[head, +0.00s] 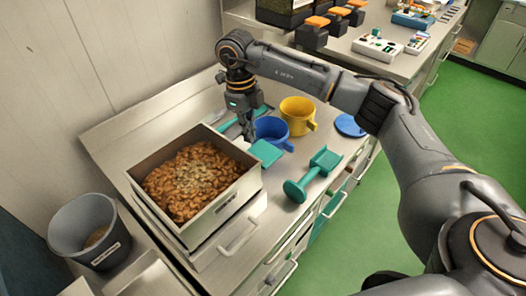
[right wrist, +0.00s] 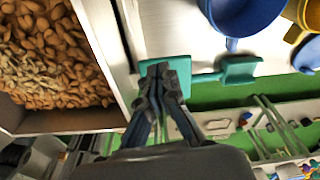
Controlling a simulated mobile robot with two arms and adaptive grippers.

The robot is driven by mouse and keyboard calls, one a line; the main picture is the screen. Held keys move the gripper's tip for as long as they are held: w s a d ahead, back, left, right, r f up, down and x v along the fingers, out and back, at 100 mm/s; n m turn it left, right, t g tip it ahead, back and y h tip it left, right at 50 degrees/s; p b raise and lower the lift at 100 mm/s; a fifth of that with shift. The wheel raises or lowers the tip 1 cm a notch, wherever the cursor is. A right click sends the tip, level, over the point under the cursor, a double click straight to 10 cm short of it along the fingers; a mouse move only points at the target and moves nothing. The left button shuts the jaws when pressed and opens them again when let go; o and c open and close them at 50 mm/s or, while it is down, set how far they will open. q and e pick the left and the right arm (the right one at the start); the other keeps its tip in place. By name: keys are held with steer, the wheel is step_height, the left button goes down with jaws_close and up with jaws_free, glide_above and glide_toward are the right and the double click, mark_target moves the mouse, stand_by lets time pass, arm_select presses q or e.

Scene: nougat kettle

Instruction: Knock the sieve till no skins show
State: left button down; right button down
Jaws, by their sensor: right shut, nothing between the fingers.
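The sieve (head: 228,203) looks like a square, pale-walled box at the left of the worktop. It is filled with brown nuts (head: 180,195), with a paler patch of light pieces in the middle; I cannot tell whether these are skins. Its wall and nuts also show at the left of the right wrist view (right wrist: 100,45). My right gripper (head: 248,136) is shut and empty, pointing down just beyond the sieve's far right corner. In the right wrist view its fingertips (right wrist: 160,72) lie over a teal tool (right wrist: 238,70); contact is unclear. My left gripper is out of view.
Beside the gripper stand a blue jug (head: 272,130) and a yellow jug (head: 298,110). A teal scoop (head: 315,172) and a blue disc (head: 350,125) lie to the right. A tray with a handle (head: 240,238) is under the sieve. A grey bucket (head: 85,228) stands at left.

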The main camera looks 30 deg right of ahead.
step_height(320, 180, up, 9)
steer(key=shift+w+a+r, duration=0.15)
steer(key=shift+w+a, duration=0.2)
steer(key=shift+w, duration=0.05)
stand_by(2.5)
